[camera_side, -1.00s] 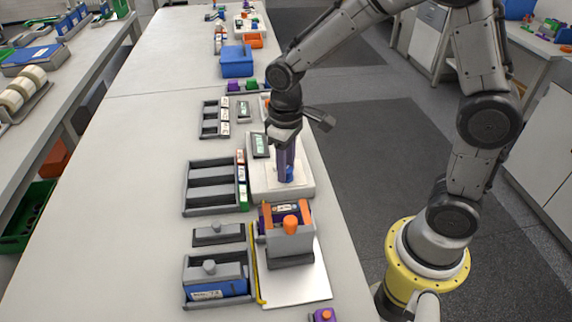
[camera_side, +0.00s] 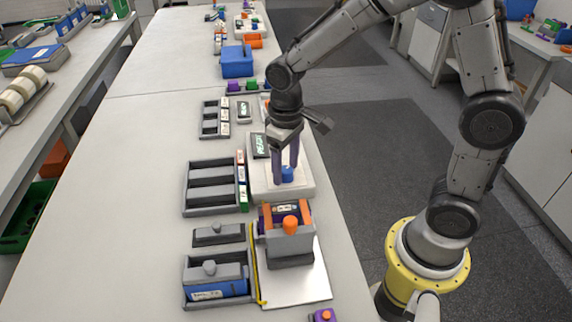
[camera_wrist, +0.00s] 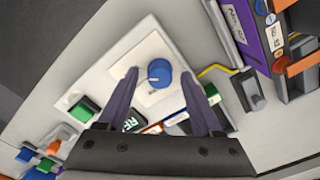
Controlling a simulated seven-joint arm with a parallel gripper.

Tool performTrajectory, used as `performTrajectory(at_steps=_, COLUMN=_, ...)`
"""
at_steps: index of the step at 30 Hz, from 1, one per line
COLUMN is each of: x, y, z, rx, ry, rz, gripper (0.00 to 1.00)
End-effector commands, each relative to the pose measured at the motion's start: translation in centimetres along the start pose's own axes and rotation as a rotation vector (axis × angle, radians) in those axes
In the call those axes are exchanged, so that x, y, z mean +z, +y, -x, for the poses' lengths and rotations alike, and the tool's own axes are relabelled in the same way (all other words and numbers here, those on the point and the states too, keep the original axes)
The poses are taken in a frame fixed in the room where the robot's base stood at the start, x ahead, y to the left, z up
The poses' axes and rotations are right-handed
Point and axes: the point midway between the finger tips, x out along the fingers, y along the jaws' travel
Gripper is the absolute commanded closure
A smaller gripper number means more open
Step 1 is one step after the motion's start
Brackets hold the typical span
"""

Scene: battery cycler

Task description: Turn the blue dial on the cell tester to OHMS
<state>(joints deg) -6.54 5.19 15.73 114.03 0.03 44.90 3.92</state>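The cell tester (camera_side: 306,186) is a white box on the bench, and it also shows in the wrist view (camera_wrist: 118,64). Its blue dial (camera_side: 287,174) sits on a pale plate; the dial shows in the wrist view (camera_wrist: 160,72) too. Its setting marks are too small to read. The tester's dark screen (camera_side: 260,146) shows light text that looks like READY; my finger partly covers it in the wrist view. My gripper (camera_side: 284,164) is open and empty, its purple fingers raised on either side of the dial. In the wrist view there are gaps between the dial and both fingers.
A grey fixture with an orange knob (camera_side: 290,223) stands in front of the tester. A grey compartment tray (camera_side: 212,187) with coloured cells beside it is on the left. A blue box (camera_side: 236,62) stands farther back. The bench's left side is clear.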

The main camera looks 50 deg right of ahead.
Motion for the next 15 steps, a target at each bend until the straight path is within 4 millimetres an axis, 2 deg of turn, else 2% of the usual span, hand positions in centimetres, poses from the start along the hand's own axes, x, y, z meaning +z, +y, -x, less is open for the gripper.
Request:
performTrajectory(at_steps=8, x=0.0, y=0.0, z=0.2, rx=0.000, ry=-0.001, rz=0.001, gripper=0.33)
performTrajectory(at_steps=11, x=-0.1, y=0.0, z=1.1, rx=0.000, ry=0.003, rz=0.001, gripper=0.33)
performTrajectory(at_steps=15, x=-0.1, y=0.0, z=3.5, rx=0.000, ry=0.004, rz=0.001, gripper=0.33)
